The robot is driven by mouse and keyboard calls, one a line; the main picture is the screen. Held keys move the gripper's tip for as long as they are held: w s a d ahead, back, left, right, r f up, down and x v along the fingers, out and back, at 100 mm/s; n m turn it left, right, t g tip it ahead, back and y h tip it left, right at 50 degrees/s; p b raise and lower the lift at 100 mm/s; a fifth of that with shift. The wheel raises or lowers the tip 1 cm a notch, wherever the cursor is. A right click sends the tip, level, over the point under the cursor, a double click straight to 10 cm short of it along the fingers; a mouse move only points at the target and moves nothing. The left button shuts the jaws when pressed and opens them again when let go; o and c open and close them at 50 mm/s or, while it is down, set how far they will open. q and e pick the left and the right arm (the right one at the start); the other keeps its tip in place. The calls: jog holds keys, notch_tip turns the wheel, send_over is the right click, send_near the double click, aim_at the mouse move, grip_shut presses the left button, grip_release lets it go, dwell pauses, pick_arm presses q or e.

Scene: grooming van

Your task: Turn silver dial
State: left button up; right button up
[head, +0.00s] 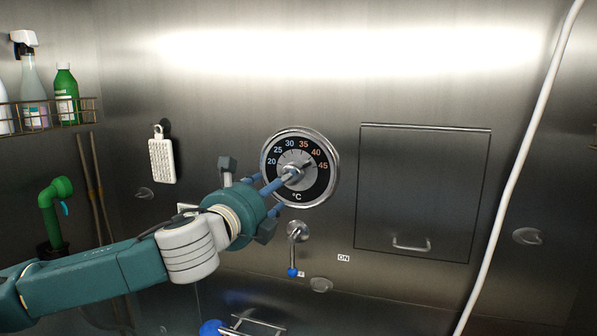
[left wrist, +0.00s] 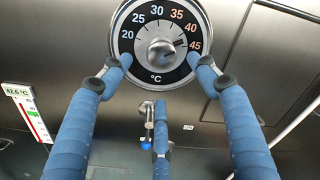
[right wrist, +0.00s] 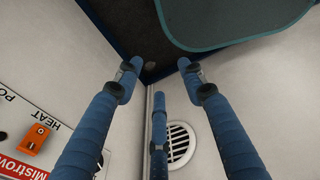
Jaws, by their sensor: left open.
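The silver dial (head: 293,172) is a round knob at the centre of a black temperature gauge (head: 322,184) on the steel wall. The gauge is marked 20 to 45 °C. In the left wrist view the silver dial (left wrist: 161,52) has its pointer between 40 and 45. My left gripper (head: 276,187) is in front of the gauge, its fingers reaching toward the dial. In the left wrist view its fingers (left wrist: 162,72) are spread and empty, framing the lower gauge. One finger partly covers the dial in the head view. My right gripper (right wrist: 158,82) is open and empty, away from the dial.
A blue-tipped lever (head: 293,255) is below the gauge. A closed panel (head: 422,190) with a handle is to the right, with a white hose (head: 517,170) beyond. A bottle rack (head: 45,115) is at left. The right wrist view shows an orange switch (right wrist: 33,139) and a vent (right wrist: 179,143).

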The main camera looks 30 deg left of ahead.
aim_at(289, 183)
pick_arm(q)
jog(key=p+x, duration=0.4)
jog(key=x, duration=0.5)
jog(key=shift+w+r, duration=0.2)
jog(key=shift+w+a+p, duration=0.1)
jog(key=shift+w+p, duration=0.25)
jog(key=shift+w, duration=0.05)
jog(key=shift+s, duration=0.1)
jog(key=c, duration=1.2)
pick_arm(e)
jog(key=s+r, duration=0.2)
jog(key=r, duration=0.2)
jog(key=shift+s+r, duration=0.25)
jog(key=shift+s, duration=0.15)
